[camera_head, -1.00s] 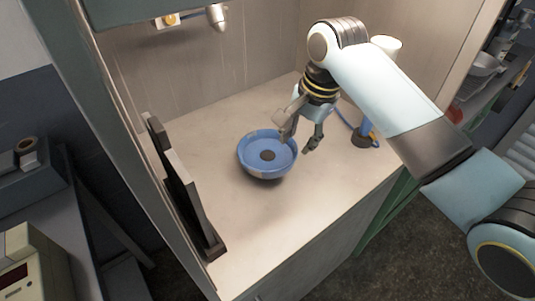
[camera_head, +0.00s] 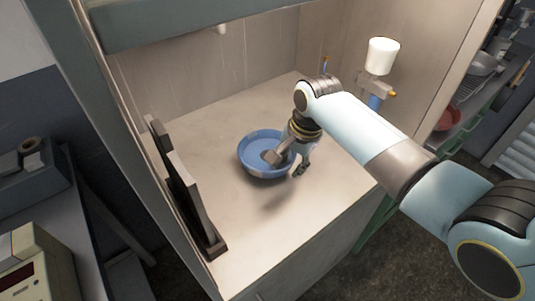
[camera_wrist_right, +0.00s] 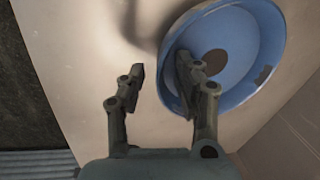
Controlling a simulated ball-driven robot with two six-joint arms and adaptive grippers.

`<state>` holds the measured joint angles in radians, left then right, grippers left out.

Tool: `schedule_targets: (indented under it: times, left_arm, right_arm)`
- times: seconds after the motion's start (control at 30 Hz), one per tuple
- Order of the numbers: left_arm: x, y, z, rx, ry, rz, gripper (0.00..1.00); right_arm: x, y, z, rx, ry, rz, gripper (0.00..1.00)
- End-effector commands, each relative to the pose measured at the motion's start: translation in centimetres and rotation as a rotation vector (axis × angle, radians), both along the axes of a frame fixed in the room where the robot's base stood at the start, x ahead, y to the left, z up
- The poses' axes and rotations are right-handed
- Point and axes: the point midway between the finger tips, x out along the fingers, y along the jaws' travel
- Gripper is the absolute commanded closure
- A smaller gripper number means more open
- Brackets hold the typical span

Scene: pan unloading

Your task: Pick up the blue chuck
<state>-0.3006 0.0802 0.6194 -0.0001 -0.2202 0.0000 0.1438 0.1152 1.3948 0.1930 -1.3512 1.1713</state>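The blue chuck is a round, shallow blue dish (camera_head: 254,148) with a raised rim, standing on the pale worktop. In the right wrist view the dish (camera_wrist_right: 245,40) shows a dark round spot at its centre. My right gripper (camera_head: 285,165) is at the dish's right side in the head view, partly covering it. In the right wrist view my right gripper (camera_wrist_right: 160,65) is open, one finger over the inside of the dish and the other outside, with the near rim between them. Contact with the rim cannot be told. My left gripper is not in view.
A dark upright rack (camera_head: 190,195) stands along the worktop's left edge. A white cup-like piece (camera_head: 383,55) on a holder is behind my right arm. Walls close the back and right. The worktop's front part (camera_head: 235,255) is clear.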

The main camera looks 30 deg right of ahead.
Motion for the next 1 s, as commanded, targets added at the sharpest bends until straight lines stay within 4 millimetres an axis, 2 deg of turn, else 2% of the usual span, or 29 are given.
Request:
schedule_targets:
  times: [0.03, 0.2, 0.23, 0.77, 0.87, 1.0]
  left_arm:
    - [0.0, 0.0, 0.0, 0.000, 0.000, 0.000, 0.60]
    - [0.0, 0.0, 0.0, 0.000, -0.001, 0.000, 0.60]
    - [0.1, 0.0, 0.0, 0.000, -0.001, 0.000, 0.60]
    - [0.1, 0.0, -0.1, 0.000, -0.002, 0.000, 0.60]
    - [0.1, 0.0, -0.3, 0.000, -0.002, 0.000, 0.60]
    - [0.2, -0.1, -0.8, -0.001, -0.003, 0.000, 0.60]
  right_arm:
    - [0.0, 0.0, 0.0, 0.000, 0.000, 0.000, 0.76]
    - [0.0, 0.0, 0.0, 0.000, 0.000, 0.000, 0.98]
    - [0.0, 0.0, 0.0, 0.000, 0.000, 0.000, 1.00]
    - [0.0, 0.1, 0.4, 0.002, 0.000, 0.001, 1.00]
    - [0.1, 0.1, 1.1, 0.003, -0.002, 0.002, 1.00]
    - [0.2, 0.0, 3.5, 0.002, -0.006, 0.002, 1.00]
